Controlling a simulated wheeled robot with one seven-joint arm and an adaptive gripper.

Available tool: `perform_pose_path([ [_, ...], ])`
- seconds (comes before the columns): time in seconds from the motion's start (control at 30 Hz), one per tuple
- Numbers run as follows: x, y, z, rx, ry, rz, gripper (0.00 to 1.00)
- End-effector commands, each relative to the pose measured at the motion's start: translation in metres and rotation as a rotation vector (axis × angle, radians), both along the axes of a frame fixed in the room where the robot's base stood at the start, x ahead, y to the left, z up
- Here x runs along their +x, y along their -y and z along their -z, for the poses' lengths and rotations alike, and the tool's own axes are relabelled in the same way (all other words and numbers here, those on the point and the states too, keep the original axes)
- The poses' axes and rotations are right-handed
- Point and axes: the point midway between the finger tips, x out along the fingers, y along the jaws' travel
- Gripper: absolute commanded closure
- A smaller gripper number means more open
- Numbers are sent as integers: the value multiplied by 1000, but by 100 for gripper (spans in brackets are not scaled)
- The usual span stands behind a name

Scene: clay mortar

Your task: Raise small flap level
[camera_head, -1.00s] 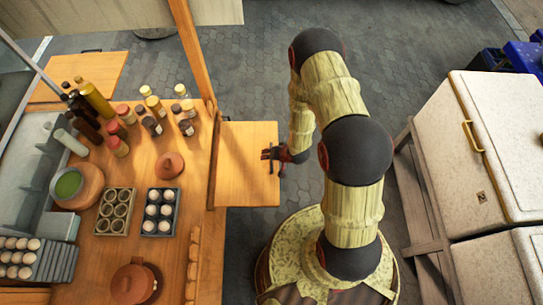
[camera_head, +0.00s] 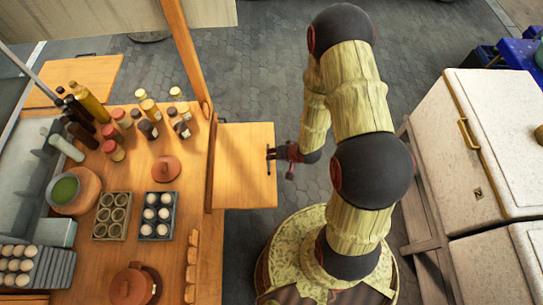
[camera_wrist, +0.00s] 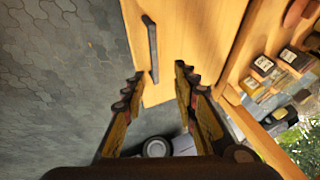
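The small flap (camera_head: 240,180) is a plain wooden panel hinged along the right side of the wooden counter. I cannot tell its exact tilt. A dark bar handle sits near its outer edge; it shows clearly in the wrist view (camera_wrist: 152,48). My gripper (camera_head: 272,154) is at the flap's outer edge, beside the handle. In the wrist view my gripper (camera_wrist: 158,88) is open, its two fingers apart with the lower part of the flap (camera_wrist: 165,80) showing between them. The handle lies ahead of the fingertips and nothing is held. Any contact is unclear.
The counter (camera_head: 180,225) holds bottles (camera_head: 90,105), a lidded clay pot (camera_head: 132,285) and egg trays (camera_head: 158,215). A wooden post (camera_head: 187,55) rises by the flap's back corner. A white chest (camera_head: 490,140) stands right. Paved floor lies between.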

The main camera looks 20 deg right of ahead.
Motion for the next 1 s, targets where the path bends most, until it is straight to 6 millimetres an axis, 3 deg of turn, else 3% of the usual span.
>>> perform_pose_path([
  [0.1,-7,3,-14,-1,1,0,71],
  [0.3,-12,5,-22,0,0,-1,71],
  [0.9,-12,5,-23,-4,2,-7,71],
  [1.0,-22,8,-16,-40,-31,-49,71],
])
